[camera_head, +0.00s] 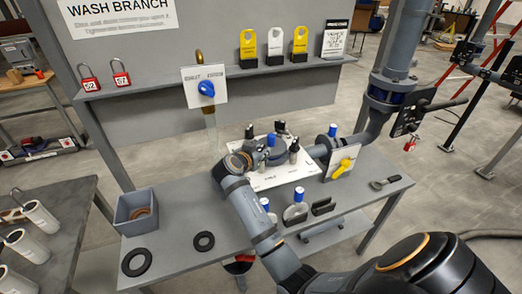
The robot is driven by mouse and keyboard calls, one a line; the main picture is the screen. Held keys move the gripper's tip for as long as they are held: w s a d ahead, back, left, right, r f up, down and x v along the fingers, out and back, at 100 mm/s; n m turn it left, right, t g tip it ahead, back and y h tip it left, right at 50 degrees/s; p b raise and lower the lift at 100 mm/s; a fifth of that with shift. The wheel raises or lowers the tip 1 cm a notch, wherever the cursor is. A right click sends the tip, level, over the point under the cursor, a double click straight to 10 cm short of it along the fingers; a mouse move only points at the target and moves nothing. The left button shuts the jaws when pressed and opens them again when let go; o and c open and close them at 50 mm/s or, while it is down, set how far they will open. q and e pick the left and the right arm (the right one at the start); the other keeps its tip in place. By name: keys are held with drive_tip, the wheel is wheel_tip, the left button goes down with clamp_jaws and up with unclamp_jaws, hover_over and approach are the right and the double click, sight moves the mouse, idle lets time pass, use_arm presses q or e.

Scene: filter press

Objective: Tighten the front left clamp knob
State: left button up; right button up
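The filter unit sits on a white base plate (290,176) on the grey bench. Black upright clamp knobs stand around it: one at the back left (249,131), one at the back right (280,127) and one at the front right (293,147). The front left clamp knob is not distinguishable; my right wrist and gripper cover that side. My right gripper (258,157) is at the unit's left side, pointing away from the camera. Its fingers are too small and dark to show whether they are open or hold anything. My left gripper is out of view.
A yellow-handled valve (343,167) and a pipe stand right of the unit. Blue-capped fittings (297,205) are in front. A grey bin (135,211) and black rings (204,241) lie left. A blue valve knob (206,88) hangs above. The bench's right front is mostly clear.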

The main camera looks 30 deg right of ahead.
sight(261, 148)
drive_tip(key=shift+o, duration=1.1)
drive_tip(key=shift+r, duration=0.1)
drive_tip(key=shift+r, duration=0.2)
wheel_tip(261, 148, up, 10)
drive_tip(key=shift+f, duration=0.2)
